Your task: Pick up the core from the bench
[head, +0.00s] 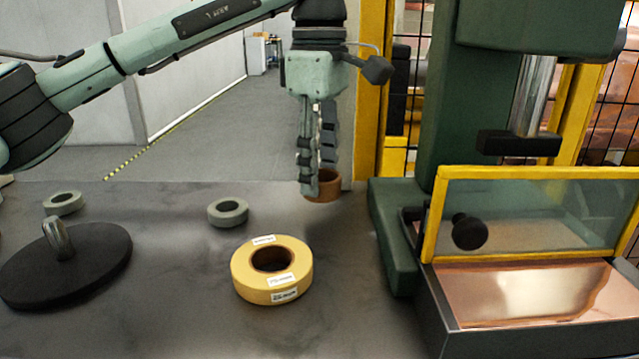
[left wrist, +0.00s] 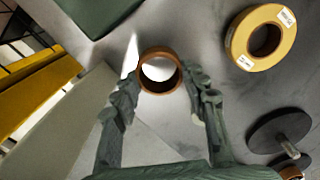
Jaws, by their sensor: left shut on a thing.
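The core, a short brown cardboard ring (head: 326,188), is at the back edge of the bench (head: 180,290) in the head view. My left gripper (head: 317,190) points down and is shut on it, with its fingers on either side of the ring. In the left wrist view the core (left wrist: 147,82) sits between the fingertips of my left gripper (left wrist: 160,85), its round hole facing the camera. I cannot tell whether the core touches the bench or hangs just above it. My right gripper is not in view.
A yellow tape roll (head: 242,277) lies mid-bench, with a small grey ring (head: 228,212) behind it. Another grey ring (head: 63,203) and a dark round base with a peg (head: 95,270) are at left. A green press (head: 400,240) with copper sheet (head: 520,295) stands at right.

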